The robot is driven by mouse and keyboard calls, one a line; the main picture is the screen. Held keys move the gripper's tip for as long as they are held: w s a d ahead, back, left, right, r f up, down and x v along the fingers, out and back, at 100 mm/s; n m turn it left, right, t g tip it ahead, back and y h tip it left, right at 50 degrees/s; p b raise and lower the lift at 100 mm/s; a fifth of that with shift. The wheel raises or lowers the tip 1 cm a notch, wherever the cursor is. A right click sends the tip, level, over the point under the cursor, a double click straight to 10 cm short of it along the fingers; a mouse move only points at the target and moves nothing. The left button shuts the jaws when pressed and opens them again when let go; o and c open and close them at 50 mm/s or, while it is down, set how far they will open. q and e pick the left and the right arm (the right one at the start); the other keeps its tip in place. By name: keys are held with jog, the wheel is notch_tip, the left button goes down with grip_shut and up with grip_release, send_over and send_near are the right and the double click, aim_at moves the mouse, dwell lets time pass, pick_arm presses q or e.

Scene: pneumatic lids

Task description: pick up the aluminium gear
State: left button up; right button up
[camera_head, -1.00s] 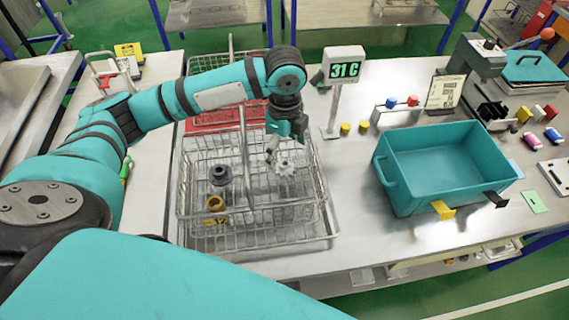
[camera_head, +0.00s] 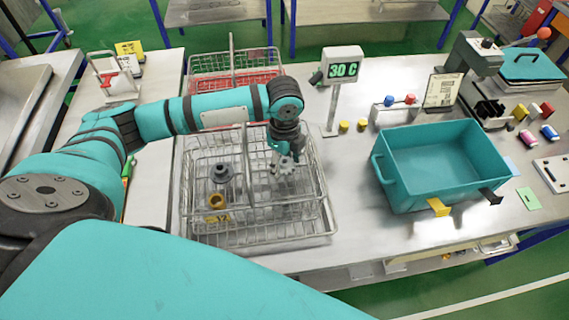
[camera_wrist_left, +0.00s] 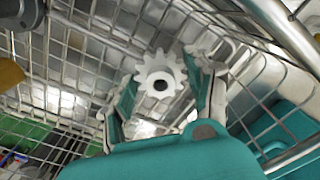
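The aluminium gear (camera_head: 285,165) is a pale toothed wheel with a centre hole, inside the wire basket (camera_head: 325,205) at its right side. In the left wrist view the gear (camera_wrist_left: 160,72) lies face-on between the two fingertips. My left gripper (camera_head: 284,155) points down into the basket at the gear. In the wrist view its fingers (camera_wrist_left: 165,85) stand apart, one on each side of the gear; I cannot tell whether they touch it. A dark grey part (camera_head: 222,172) and a yellow-brown ring (camera_head: 216,201) are in the basket's left part. My right gripper is not in view.
The basket's wire handle and walls stand close around the gripper. A teal bin (camera_head: 440,165) stands to the right. A display on a post (camera_head: 343,68) reads 30 C behind the basket. A red-bottomed basket (camera_head: 235,80) is at the back. Table between basket and bin is clear.

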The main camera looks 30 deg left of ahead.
pick_arm(q)
jog(key=c, duration=0.6)
jog(key=shift+c, duration=0.2)
